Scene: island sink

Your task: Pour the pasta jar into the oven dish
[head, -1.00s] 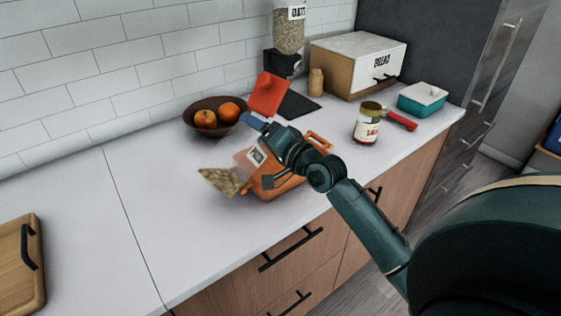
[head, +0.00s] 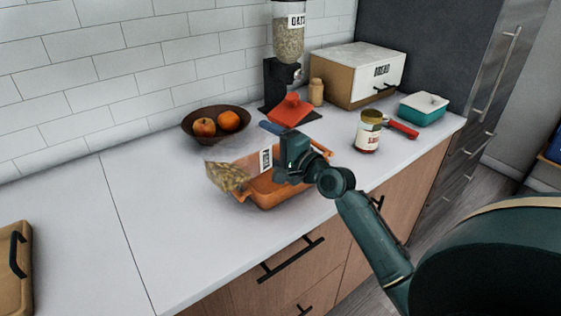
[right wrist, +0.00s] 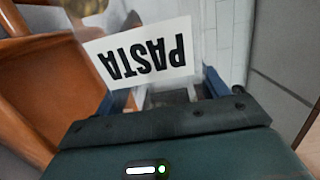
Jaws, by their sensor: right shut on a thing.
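The clear pasta jar (head: 229,178) lies tilted, with pasta gathered in its left end. That end is over or beside the left end of the orange oven dish (head: 266,193); I cannot tell exactly which. My right gripper (head: 280,146) is shut on the jar above the dish. In the right wrist view the jar's PASTA label (right wrist: 143,54) appears upside down between the blue fingers. The dish's bare inside (right wrist: 45,95) shows at the left there. The part of the dish under the jar is hidden. My left gripper is not in view.
Behind the gripper are a red piece (head: 290,109), whose attachment is unclear, and an oats dispenser (head: 287,45). A fruit bowl (head: 187,130), sauce jar (head: 367,134), bread box (head: 345,80) and teal dish (head: 421,113) stand around. The counter's left part is clear up to a wooden board (head: 15,280).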

